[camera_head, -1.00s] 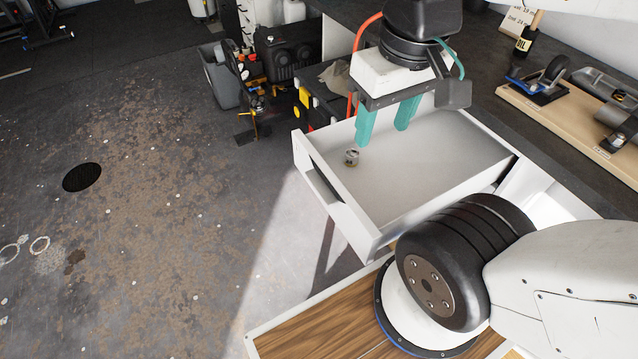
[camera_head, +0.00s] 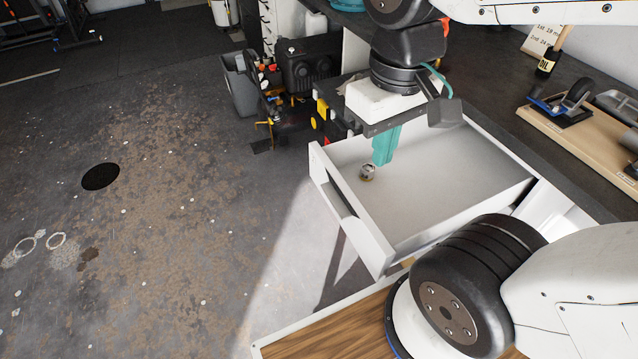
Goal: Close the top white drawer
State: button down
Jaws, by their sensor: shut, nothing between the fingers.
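The top white drawer (camera_head: 352,212) is pulled open from under the dark workbench. Its front panel faces the lower left, and its inside is mostly bare. The drawer's rear end is hidden under the bench top.
A grey bin (camera_head: 241,85) and dark equipment (camera_head: 308,62) stand behind the drawer. The floor (camera_head: 170,230) at left is open.

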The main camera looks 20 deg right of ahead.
jog(key=w+a+f+n+g+h, duration=0.1)
jog(key=w+a+f+n+h, duration=0.7)
jog(key=w+a+f+n, duration=0.7)
jog(key=n+t+h, duration=0.1)
jog(key=n, duration=0.1)
send_near(318, 178)
jog(key=a+f+x, duration=0.1)
jog(key=x, duration=0.4)
jog(key=shift+s+d+r, duration=0.1)
jog(key=shift+d+r, duration=0.2)
jog(key=shift+d, duration=0.45)
